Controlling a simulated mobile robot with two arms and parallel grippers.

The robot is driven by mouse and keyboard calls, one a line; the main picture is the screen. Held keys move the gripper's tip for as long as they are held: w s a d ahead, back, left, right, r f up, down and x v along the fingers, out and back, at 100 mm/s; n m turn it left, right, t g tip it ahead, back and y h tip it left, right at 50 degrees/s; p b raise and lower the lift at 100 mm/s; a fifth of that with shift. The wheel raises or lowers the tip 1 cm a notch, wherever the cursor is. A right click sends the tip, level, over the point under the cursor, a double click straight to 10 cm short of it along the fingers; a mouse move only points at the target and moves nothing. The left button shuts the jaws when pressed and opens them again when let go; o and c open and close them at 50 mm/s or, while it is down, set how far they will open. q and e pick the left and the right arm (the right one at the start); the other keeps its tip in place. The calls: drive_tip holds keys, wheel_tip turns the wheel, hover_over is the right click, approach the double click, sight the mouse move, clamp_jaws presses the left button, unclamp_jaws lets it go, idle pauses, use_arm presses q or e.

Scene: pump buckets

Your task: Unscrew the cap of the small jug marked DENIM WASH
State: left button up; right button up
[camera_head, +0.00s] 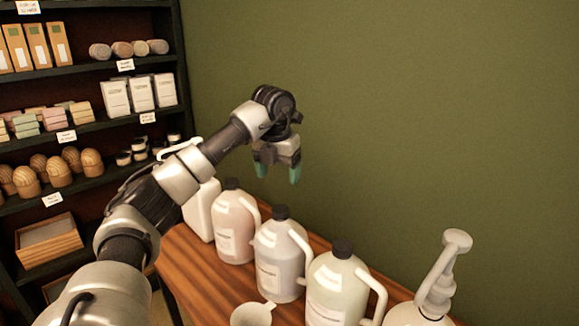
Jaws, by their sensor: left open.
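Three jugs with black caps stand in a row on the wooden table: a pinkish jug (234,219), a pale bluish jug (279,262) and a pale greenish jug (335,283). Their labels are too small to read, so I cannot tell which one is marked DENIM WASH. Their caps are on: the pinkish jug's cap (232,184), the bluish jug's cap (281,212) and the greenish jug's cap (343,248). My left gripper (278,171) is open and empty, pointing down, above and apart from the jugs. My right gripper is out of view.
A white container (203,218) stands at the row's far end, partly behind my left arm. A white pump bottle (424,312) and a funnel-like white vessel (254,315) stand near the front. A stocked dark shelf (92,130) is at left; a green wall (420,120) is behind the table.

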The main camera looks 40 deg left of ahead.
sight(280, 209)
use_arm(q)
drive_tip(key=f, duration=0.3)
drive_tip(key=shift+s+f+p, duration=0.2)
drive_tip(key=shift+f+p, duration=0.1)
drive_tip(key=shift+f, duration=0.05)
drive_tip(key=f, duration=0.2)
drive_tip(key=w+f, duration=0.1)
drive_tip(key=f, duration=0.2)
drive_tip(key=shift+a+f+p, duration=0.15)
drive_tip(key=shift+p, duration=0.2)
drive_tip(key=shift+f, duration=0.6)
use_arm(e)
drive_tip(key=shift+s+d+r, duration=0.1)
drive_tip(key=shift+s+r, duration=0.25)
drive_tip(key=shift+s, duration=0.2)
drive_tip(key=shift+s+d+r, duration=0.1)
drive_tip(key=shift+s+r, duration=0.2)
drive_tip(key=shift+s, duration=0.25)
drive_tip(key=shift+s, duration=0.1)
use_arm(q)
drive_tip(key=shift+c, duration=0.5)
drive_tip(key=c, duration=0.9)
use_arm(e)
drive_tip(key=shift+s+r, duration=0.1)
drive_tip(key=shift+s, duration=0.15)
